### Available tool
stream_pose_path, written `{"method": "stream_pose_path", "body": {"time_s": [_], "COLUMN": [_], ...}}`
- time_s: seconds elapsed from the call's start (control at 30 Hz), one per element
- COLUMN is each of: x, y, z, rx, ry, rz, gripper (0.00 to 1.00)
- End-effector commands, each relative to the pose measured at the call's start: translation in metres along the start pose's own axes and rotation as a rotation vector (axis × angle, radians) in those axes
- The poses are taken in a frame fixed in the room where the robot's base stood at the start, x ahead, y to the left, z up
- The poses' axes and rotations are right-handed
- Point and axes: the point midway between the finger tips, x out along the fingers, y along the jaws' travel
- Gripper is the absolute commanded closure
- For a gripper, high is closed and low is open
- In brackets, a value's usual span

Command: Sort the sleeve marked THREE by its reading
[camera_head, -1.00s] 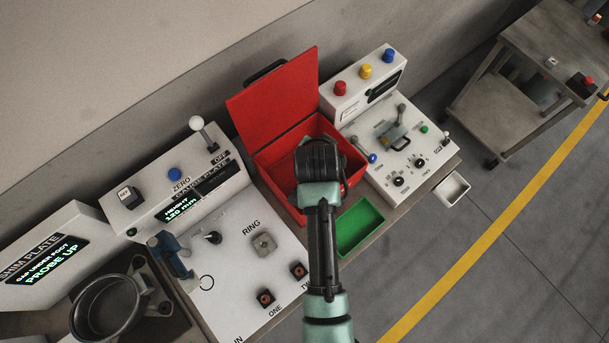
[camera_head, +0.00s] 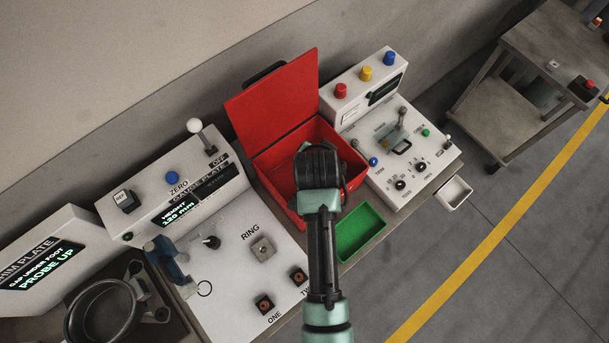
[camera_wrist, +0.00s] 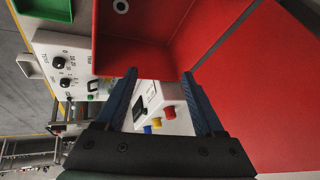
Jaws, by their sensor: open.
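My gripper (camera_wrist: 160,74) shows two blue fingers spread apart in the wrist view, with nothing held between them. In the head view my gripper's dark body hangs over the open red box (camera_head: 276,168), and its fingertips are hidden. The red box's wall also fills the upper middle of the wrist view (camera_wrist: 140,60). The sleeve marked THREE cannot be made out in either view. A square grey piece (camera_head: 263,248) sits by RING. The gauge display (camera_head: 180,212) reads HEIGHT, seemingly 120 mm.
A green tray (camera_head: 360,232) lies right of my arm; a small white tray (camera_head: 455,192) is farther right. A white control panel (camera_head: 405,165) with levers and knobs stands behind the trays. A shim plate display (camera_head: 47,268) reads PROBE UP. The red lid (camera_head: 275,100) stands raised.

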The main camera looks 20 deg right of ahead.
Motion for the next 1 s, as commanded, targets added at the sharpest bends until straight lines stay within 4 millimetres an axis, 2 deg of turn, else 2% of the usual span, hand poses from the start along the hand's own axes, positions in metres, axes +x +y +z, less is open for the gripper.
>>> {"method": "stream_pose_path", "body": {"time_s": [0.17,0.7,0.83,1.0], "x": [-0.018,-0.109,-0.121,-0.127], "y": [0.0,-0.001,0.0,0.0], "z": [0.0,0.0,0.0,0.0], "rx": [0.0,-0.001,-0.001,0.0], "ry": [0.002,0.003,0.002,0.002], "rz": [-0.001,-0.003,-0.002,-0.001], "gripper": [0.3,0.3,0.3,0.3]}}
